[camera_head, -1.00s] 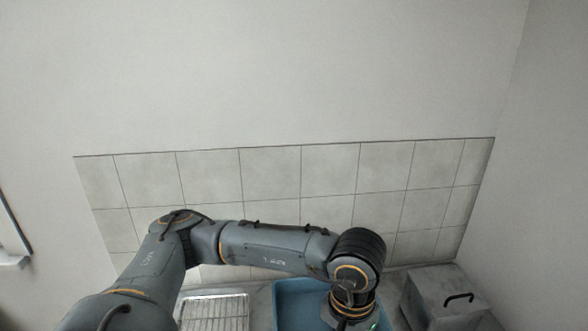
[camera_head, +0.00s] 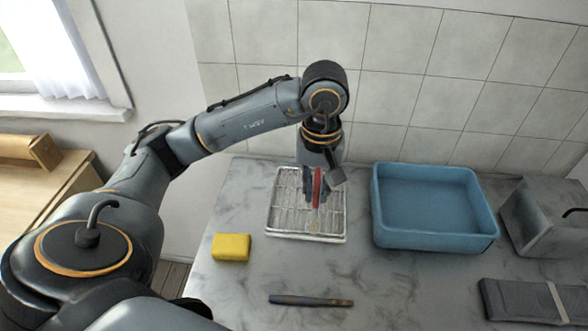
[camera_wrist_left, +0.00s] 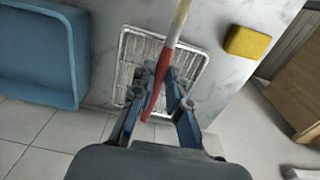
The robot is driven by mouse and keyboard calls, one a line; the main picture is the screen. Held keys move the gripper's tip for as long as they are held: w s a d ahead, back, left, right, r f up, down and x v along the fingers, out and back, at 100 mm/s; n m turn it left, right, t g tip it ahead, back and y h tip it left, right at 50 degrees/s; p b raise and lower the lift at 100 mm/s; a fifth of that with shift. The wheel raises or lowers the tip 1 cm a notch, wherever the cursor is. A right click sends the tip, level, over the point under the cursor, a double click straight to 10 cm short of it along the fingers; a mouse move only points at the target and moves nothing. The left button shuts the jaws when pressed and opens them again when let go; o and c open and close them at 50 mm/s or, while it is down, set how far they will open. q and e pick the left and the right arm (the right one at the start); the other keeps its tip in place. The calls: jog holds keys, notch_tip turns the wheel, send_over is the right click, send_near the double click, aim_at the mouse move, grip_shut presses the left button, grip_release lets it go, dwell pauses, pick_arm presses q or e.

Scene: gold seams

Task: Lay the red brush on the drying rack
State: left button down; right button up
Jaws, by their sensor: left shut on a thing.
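The red brush (camera_head: 317,187) is held in my left gripper (camera_head: 319,196), which is shut on it and points down over the drying rack. In the left wrist view, the brush (camera_wrist_left: 163,82) runs between the fingers (camera_wrist_left: 155,98), with a red part at the grip and a pale part reaching past the top edge. The wire drying rack (camera_head: 284,203) lies on the marble counter under the gripper. It also shows in the wrist view (camera_wrist_left: 128,62) behind the brush. I cannot tell whether the brush touches the rack. My right gripper is not in view.
A blue basin (camera_head: 430,238) stands right of the rack. A yellow sponge (camera_head: 231,247) lies at the front left, and a dark slim stick (camera_head: 311,300) in front. A grey box (camera_head: 540,222) and dark folded cloth (camera_head: 521,301) are at the right. The tiled wall is behind.

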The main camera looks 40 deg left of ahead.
pick_arm(q)
jog(key=w+a+f+p, duration=0.1)
jog(key=w+a+f, duration=0.2)
jog(key=w+f, duration=0.1)
jog(key=w+a+f+p, duration=0.1)
jog(key=w+a+f, duration=0.3)
jog(key=shift+w, duration=0.15)
jog(key=shift+w+a+f+p, duration=0.15)
jog(key=shift+p, duration=0.15)
notch_tip(320, 180, down, 3)
jog(key=shift+w+a+p, duration=0.15)
jog(key=shift+p, duration=0.65)
jog(key=shift+f, duration=0.3)
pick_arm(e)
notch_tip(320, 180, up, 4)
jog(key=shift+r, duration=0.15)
pick_arm(q)
jog(key=shift+f, duration=0.1)
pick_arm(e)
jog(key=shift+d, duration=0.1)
